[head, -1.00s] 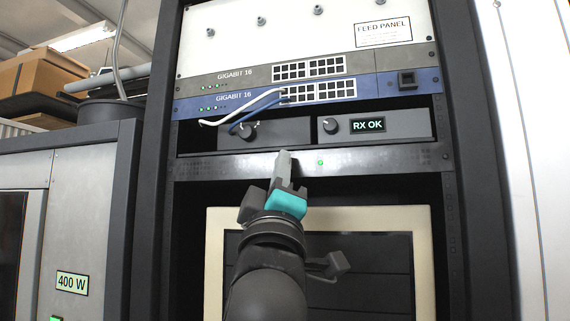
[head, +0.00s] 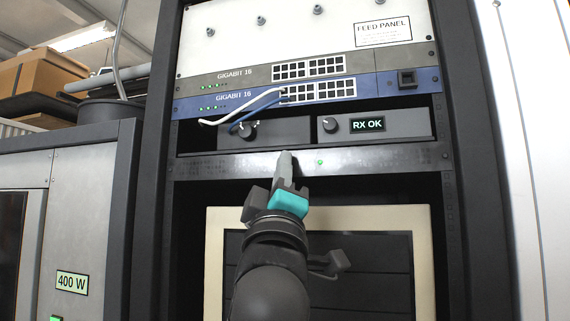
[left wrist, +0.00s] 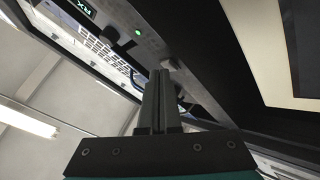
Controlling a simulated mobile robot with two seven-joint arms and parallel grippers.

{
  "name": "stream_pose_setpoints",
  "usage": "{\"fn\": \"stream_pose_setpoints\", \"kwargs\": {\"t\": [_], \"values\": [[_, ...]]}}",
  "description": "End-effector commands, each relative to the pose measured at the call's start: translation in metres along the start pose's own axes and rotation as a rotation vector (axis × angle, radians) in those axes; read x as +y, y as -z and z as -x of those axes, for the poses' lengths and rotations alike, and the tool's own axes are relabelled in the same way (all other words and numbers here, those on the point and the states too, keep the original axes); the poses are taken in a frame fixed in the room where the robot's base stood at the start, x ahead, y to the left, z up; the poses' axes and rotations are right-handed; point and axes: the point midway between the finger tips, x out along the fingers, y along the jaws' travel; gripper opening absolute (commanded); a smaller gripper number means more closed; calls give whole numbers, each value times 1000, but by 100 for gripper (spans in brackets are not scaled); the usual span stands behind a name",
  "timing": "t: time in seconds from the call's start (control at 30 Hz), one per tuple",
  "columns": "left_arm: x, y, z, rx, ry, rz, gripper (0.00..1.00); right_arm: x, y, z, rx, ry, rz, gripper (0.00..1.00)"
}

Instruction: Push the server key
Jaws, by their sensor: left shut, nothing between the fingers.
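My left gripper (head: 286,156) is shut and empty. In the head view its fingertips are over a dark metal strip (head: 390,160) below the blue switch unit. A small green light (head: 320,162) on this strip shows just right of the fingertips. The fingers cover part of the strip, so a key there would be hidden; I cannot pick out one marked as the server key. In the left wrist view the closed fingers (left wrist: 158,78) point toward the strip (left wrist: 155,42) with its green light (left wrist: 138,31). Whether the tips touch it is unclear. My right gripper is not in view.
Above the strip are two dark units with knobs, one with an RX OK display (head: 367,125). White and blue cables (head: 240,110) hang from the blue switch unit (head: 230,98). A cream frame (head: 217,235) stands below. Rack posts (head: 152,180) bound the sides.

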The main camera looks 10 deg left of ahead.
Motion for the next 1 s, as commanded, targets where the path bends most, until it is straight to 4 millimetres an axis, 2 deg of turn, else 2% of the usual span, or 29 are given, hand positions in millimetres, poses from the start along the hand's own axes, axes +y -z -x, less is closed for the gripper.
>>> {"fn": "stream_pose_setpoints", "kwargs": {"t": [0.63,1.0], "values": [[0,-1,-1,0,-1,0,0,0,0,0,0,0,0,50],[5,5,6,0,0,0,0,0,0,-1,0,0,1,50]]}}
